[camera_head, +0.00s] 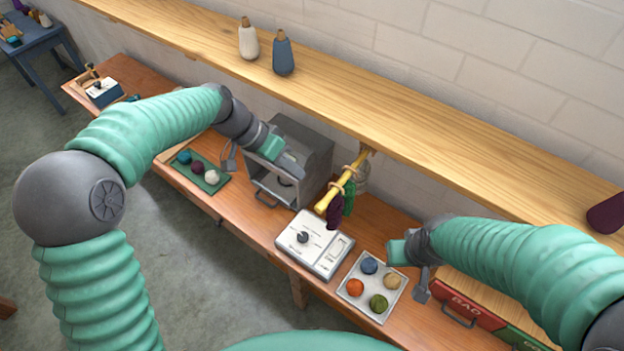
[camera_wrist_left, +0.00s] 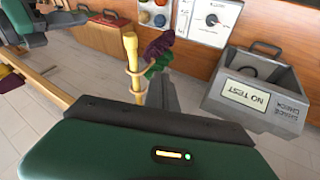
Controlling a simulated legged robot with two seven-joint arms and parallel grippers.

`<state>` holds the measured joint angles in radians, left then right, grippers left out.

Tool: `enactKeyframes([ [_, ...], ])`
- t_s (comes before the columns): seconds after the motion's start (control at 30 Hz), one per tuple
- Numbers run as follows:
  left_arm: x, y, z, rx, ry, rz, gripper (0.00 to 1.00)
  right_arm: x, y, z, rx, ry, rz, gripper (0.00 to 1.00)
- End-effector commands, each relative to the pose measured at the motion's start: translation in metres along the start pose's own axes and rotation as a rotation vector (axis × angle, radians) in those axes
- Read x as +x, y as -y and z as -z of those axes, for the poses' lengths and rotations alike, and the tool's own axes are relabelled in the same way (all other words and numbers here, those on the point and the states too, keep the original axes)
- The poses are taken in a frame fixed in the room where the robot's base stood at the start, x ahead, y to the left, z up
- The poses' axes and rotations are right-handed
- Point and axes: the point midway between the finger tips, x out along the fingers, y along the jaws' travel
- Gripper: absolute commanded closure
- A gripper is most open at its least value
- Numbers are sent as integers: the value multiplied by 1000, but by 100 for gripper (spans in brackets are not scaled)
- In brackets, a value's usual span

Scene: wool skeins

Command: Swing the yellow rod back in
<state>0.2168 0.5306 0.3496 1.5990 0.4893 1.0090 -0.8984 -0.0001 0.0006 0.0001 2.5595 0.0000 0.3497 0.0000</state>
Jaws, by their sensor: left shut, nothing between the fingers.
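The yellow rod (camera_head: 343,190) sticks out from under the wooden shelf, pointing toward the front of the bench. A dark purple skein (camera_head: 334,212) and a green skein (camera_head: 349,198) hang from it. In the left wrist view the rod (camera_wrist_left: 131,55) shows with the purple skein (camera_wrist_left: 160,44) and the green skein (camera_wrist_left: 158,65) beside it. My left gripper (camera_head: 292,168) is shut and empty, left of the rod, in front of the grey box. Its fingers (camera_wrist_left: 164,92) appear close to the rod; contact cannot be told. My right gripper (camera_head: 400,252) is low over the bench; its fingers are unclear.
A white scale-like device (camera_head: 314,244) and a tray of wool balls (camera_head: 386,310) sit in front. A green tray (camera_head: 218,186) lies left. The shelf (camera_head: 400,105) runs above.

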Motion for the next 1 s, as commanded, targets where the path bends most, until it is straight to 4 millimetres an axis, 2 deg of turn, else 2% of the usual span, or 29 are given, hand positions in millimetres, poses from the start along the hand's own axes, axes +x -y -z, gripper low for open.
enactKeyframes([
  [0.1, 23, -3, 0, 0, 4, -3, 100, -13, 0, 3, 0, 0, 0, 100],
  [0.33, 42, -27, -2, 0, 2, -1, 100, -29, 0, 7, 0, 0, 0, 100],
  [0.83, 48, -32, -4, -4, -1, 2, 100, -28, 0, 6, 0, 0, 0, 100],
  [1.0, 53, -40, -5, -28, -13, 15, 100, -22, 0, 5, 0, 0, 0, 100],
])
